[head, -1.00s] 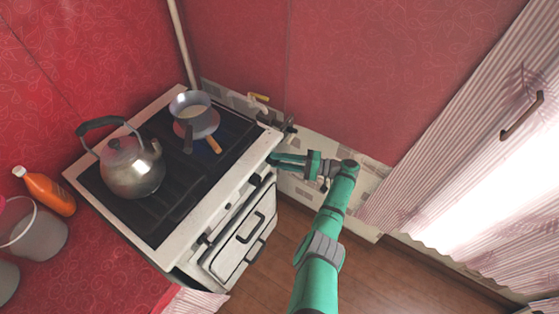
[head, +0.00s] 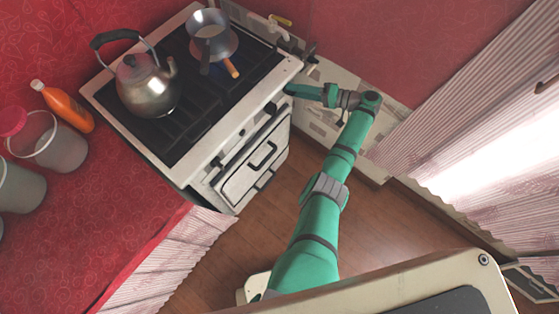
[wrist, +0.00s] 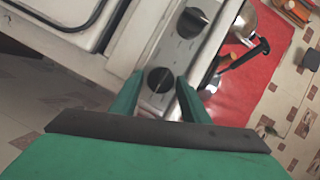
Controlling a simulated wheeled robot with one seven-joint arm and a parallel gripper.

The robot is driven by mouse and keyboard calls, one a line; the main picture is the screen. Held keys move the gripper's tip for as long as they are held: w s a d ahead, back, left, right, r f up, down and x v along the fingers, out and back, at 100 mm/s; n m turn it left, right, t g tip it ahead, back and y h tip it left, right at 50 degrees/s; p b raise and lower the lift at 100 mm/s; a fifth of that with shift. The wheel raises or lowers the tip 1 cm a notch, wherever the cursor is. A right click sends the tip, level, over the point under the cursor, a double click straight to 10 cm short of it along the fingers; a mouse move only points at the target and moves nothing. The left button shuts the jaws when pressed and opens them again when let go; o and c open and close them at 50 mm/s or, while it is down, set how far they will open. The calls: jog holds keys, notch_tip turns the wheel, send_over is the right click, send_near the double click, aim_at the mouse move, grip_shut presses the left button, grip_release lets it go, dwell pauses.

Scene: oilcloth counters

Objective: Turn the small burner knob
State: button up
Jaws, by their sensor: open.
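The white stove (head: 289,68) stands against the red wall in the head view. In the wrist view its pale front panel (wrist: 158,43) carries two round dark knobs. The nearer knob (wrist: 160,80) lies between my fingertips as seen from the wrist; I cannot tell whether they touch it. The other knob (wrist: 192,22) is farther up the panel. No marking shows which one is for the small burner. My gripper (wrist: 159,76) is open, one green finger on each side of the nearer knob. In the head view my gripper (head: 290,90) is at the stove's front right corner.
A kettle (head: 147,90) and a pan (head: 212,40) with an orange-tipped handle stand on the hob. The oven door (head: 255,165) is below the panel. An orange bottle (head: 66,106) and buckets stand on the red counter at left. Wooden floor is clear before the stove.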

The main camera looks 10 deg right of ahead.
jog(key=n, duration=0.1)
jog(key=n+h, duration=0.1)
jog(key=n, duration=0.1)
jog(key=shift+s+a+r, duration=0.1)
jog(key=shift+a+r, duration=0.1)
jog(key=shift+a, duration=0.05)
jog(key=n+h, duration=0.2)
jog(key=shift+n+t, duration=0.3)
jog(key=n+h, duration=0.1)
jog(key=n, duration=0.1)
jog(key=n+t+h, duration=0.1)
jog(key=n, duration=0.1)
jog(key=shift+s+a+t+h, duration=0.2)
jog(key=shift+t+h, duration=0.1)
jog(key=shift+h, duration=0.1)
jog(key=v, duration=1.1)
jog(key=s+a+f+m+h, duration=0.3)
jog(key=a+f+m, duration=0.1)
jog(key=a+f, duration=0.7)
jog(key=s+a+f+m+h, duration=0.2)
jog(key=s+a+f, duration=0.1)
jog(key=s, duration=0.3)
jog(key=s+a+f+m+h, duration=0.1)
jog(key=s+a+f+h, duration=0.1)
jog(key=s, duration=0.4)
jog(key=shift+s+a+f+m, duration=0.2)
jog(key=shift+a+f+m, duration=0.2)
jog(key=shift+a+f, duration=0.65)
jog(key=shift+d+f, duration=0.1)
jog(key=shift+f, duration=0.05)
